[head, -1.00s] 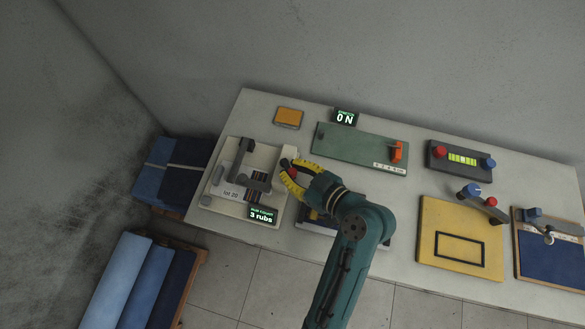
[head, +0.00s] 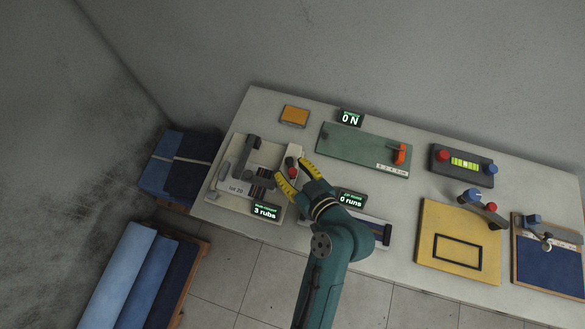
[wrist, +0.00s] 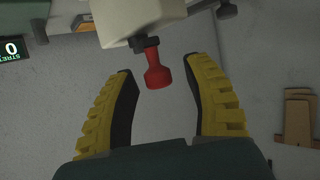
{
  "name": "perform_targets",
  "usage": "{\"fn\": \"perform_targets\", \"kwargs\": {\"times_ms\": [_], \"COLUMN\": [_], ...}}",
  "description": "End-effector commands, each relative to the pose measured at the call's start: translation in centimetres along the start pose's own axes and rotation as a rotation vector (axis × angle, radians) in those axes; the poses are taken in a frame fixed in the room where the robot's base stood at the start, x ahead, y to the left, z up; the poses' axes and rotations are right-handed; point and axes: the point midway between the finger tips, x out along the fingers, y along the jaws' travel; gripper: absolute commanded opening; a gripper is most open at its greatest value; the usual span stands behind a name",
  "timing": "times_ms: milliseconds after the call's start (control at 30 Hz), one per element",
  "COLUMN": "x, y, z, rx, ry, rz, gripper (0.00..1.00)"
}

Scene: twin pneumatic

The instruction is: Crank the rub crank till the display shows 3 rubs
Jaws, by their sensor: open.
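The rub crank (head: 291,167) has a red knob on the right side of the tester. In the wrist view the red crank handle (wrist: 157,70) stands ahead of and between my fingertips, on a dark arm from the cream body. My gripper (head: 292,173) is open, its yellow fingers spread around the knob with gaps to both sides. It also shows in the wrist view (wrist: 162,78).
A device with a "0 runs" display (head: 351,199) sits just right of my arm. Behind it are a green stretch board (head: 355,145) and an orange block (head: 294,116). A yellow board (head: 455,225) lies further right.

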Motion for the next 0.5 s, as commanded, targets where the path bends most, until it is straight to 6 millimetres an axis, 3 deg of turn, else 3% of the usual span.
{"fn": "perform_targets", "kwargs": {"times_ms": [267,367,500], "x": [-0.4,-1.7,-5.1], "y": [0.1,0.1,0.2], "z": [-0.1,0.0,0.0], "rx": [0.0,0.001,0.003], "ry": [0.001,0.001,0.001], "rz": [0.002,0.004,0.008], "gripper": [0.5,0.5,0.5]}}
